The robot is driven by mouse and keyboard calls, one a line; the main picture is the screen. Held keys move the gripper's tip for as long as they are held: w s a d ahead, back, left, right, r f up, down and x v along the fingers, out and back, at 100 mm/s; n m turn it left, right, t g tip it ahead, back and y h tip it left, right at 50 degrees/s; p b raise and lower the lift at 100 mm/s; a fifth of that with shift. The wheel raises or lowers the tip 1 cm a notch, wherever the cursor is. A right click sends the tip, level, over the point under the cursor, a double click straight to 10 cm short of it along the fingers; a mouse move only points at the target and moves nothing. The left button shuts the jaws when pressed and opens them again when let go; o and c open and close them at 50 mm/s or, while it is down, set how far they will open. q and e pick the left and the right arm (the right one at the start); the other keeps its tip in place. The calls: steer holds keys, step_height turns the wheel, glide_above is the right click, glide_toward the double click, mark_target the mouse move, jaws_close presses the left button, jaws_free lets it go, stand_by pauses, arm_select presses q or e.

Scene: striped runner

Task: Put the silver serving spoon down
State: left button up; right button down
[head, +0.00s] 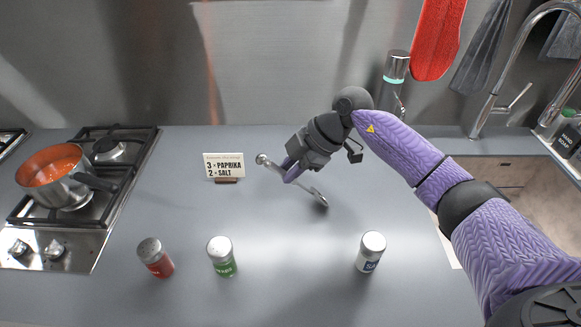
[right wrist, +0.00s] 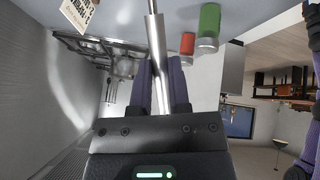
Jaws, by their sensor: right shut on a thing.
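The silver serving spoon (head: 310,191) is in my right gripper (head: 291,172), over the middle of the counter. The gripper is shut on its handle, and the spoon slants down from upper left to lower right in the head view. In the right wrist view the spoon's shaft (right wrist: 157,60) runs between the two purple fingers (right wrist: 160,85). Whether the spoon's lower end touches the counter I cannot tell. My left gripper is not in view.
The counter (head: 290,285) is clear around the spoon. A card (head: 224,165) stands left of it. Red (head: 155,258), green (head: 222,256) and blue-labelled (head: 371,251) shakers stand at the front. A pot of red sauce (head: 92,181) is on the stove at left; a sink is at right.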

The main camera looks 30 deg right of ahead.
steer(key=c, duration=0.6)
jaws_free()
steer(key=p+v, duration=0.1)
steer(key=v, duration=1.1)
steer(key=shift+r, duration=0.2)
steer(key=shift+f, duration=0.1)
